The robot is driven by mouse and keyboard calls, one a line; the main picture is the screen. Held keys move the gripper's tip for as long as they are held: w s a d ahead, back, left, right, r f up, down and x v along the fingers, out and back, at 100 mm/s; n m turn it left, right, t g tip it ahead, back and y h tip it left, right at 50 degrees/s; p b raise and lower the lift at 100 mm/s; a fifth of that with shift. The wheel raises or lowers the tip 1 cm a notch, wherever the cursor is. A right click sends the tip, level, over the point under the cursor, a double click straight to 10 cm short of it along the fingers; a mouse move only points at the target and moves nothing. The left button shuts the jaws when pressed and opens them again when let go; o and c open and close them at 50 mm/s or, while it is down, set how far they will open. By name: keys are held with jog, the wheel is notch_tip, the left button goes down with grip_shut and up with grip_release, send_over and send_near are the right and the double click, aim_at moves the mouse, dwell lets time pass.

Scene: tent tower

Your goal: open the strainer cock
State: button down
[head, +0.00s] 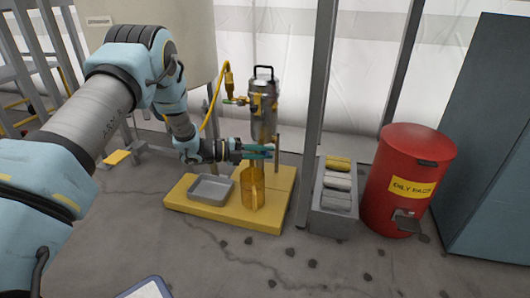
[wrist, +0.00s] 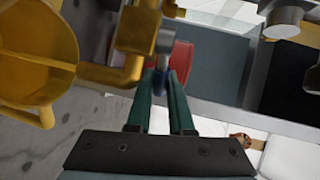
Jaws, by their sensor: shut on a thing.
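The strainer (head: 262,105) is a grey metal canister with a black top handle and brass fittings, standing upright. Its cock is mostly hidden behind my fingers in the head view. In the wrist view brass pipework (wrist: 125,72) leads to a grey stem and a small blue lever (wrist: 161,80), which I take for the cock. My gripper (head: 270,152) is below the canister, reaching in from the left. Its green fingers (wrist: 163,88) are shut on the lever's end. I cannot tell how far the cock is turned.
An amber jug (head: 252,192) stands below my gripper, beside a shallow grey tray (head: 197,202) on a yellow base (head: 240,217). A grey post (head: 316,110), a grey bin with rolls (head: 334,222) and a red oily-rags can (head: 400,205) are to the right. A yellow hose (head: 211,110) hangs left of the strainer.

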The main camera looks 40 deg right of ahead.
jog(key=c, duration=0.8)
grip_release()
jog(key=shift+p+v, duration=2.2)
jog(key=shift+v, duration=3.2)
